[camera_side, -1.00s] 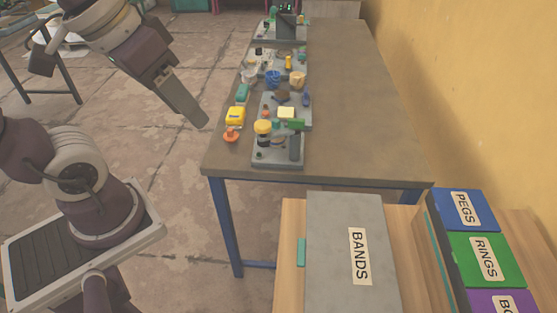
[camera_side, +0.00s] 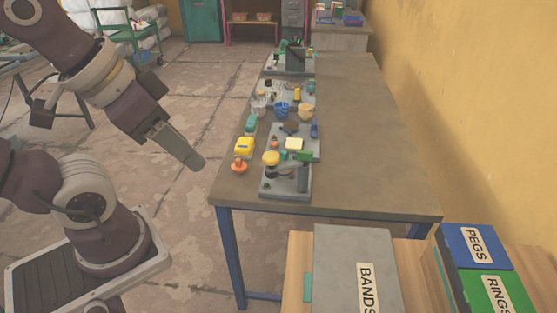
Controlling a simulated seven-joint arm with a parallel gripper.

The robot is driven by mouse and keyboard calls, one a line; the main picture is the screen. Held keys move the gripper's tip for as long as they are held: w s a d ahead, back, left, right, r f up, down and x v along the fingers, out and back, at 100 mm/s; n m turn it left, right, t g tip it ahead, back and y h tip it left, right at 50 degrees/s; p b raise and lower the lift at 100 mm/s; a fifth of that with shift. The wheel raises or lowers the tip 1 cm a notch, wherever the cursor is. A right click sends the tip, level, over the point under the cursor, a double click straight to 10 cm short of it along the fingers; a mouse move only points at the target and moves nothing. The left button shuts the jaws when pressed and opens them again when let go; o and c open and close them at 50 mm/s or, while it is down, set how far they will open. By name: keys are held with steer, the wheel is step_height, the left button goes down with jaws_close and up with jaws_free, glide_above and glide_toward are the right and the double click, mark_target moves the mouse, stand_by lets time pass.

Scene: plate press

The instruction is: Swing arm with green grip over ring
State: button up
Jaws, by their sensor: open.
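A grey press base (camera_side: 283,188) stands at the near end of the table, with a round yellow knob (camera_side: 271,158) on its left. The green grip (camera_side: 304,156) shows at its upper right, on a swing arm seen only in part. I cannot make out the ring clearly; the arm and knob crowd that spot. My gripper (camera_side: 192,162) hangs in the air left of the table's near corner, pointing down and right. It is open, apart from the press, and nothing shows in it.
Left of the press on the table (camera_side: 375,165) are an orange knob (camera_side: 239,166) and a yellow block (camera_side: 244,146). More grey plates with small parts run behind it. The table's right side is bare. A grey BANDS box (camera_side: 350,255) and a blue PEGS box (camera_side: 474,246) stand in front.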

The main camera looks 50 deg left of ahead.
steer(key=shift+w+r, duration=0.15)
steer(key=shift+w, duration=0.05)
steer(key=shift+c, duration=0.7)
steer(key=m+g, duration=0.5)
steer(key=m, duration=0.4)
glide_above(305, 152)
steer(key=f, duration=1.1)
steer(key=shift+s, duration=0.25)
steer(key=shift+g, duration=0.3)
steer(key=f, duration=0.8)
steer(key=shift+w+a, duration=0.1)
steer(key=shift+w, duration=0.15)
jaws_close()
